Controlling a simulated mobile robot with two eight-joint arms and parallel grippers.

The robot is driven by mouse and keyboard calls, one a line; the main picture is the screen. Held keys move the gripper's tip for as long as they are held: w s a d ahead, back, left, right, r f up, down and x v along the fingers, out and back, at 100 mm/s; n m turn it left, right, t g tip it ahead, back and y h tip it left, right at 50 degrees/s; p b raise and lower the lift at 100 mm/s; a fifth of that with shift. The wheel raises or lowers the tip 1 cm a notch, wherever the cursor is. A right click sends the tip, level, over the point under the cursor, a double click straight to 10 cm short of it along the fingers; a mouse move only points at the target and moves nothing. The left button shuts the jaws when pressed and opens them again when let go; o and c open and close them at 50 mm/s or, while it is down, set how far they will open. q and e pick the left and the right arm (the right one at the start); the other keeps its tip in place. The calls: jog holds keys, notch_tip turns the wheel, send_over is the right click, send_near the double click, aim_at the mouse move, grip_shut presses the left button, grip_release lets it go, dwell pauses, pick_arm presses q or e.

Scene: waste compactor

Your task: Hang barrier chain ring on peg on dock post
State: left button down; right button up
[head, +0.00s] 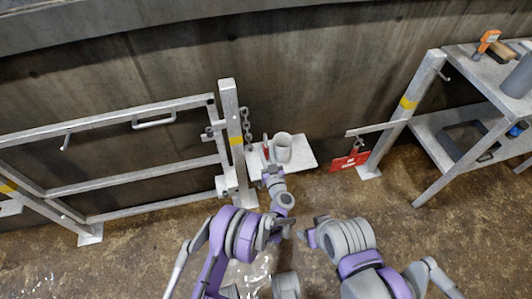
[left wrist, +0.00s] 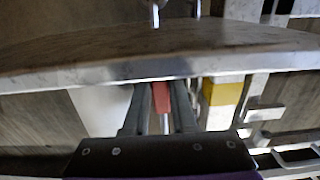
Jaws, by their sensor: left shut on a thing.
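The barrier chain (head: 247,122) hangs along the grey gate post (head: 229,110) with the yellow band; its ring cannot be made out. My left gripper (head: 267,172) is at the near edge of a small white shelf, right of that post. In the left wrist view its fingers (left wrist: 160,108) are shut on a narrow red piece (left wrist: 161,96), beneath a pale edge. A red piece (head: 265,148) also shows at the shelf in the head view. Another yellow-banded post (head: 400,115) stands at right, with a small hook (head: 443,75) near its top. My right gripper (head: 307,237) is low centre, its jaws unclear.
A pale mug (head: 283,147) stands on the white shelf (head: 304,157). A red sign (head: 349,161) hangs below a bar left of the right post. A metal rack (head: 475,75) with tools stands at right; a gate (head: 150,172) fills the left. Floor between posts is mostly open.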

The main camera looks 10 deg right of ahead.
pick_arm(q)
jog(key=shift+f, duration=0.15)
jog(key=c, duration=1)
grip_release()
jog(key=shift+s+r, duration=0.2)
jog(key=shift+s, duration=0.15)
jog(key=s, duration=1.1)
jog(key=shift+s+d+p, duration=0.2)
jog(key=shift+p, duration=0.1)
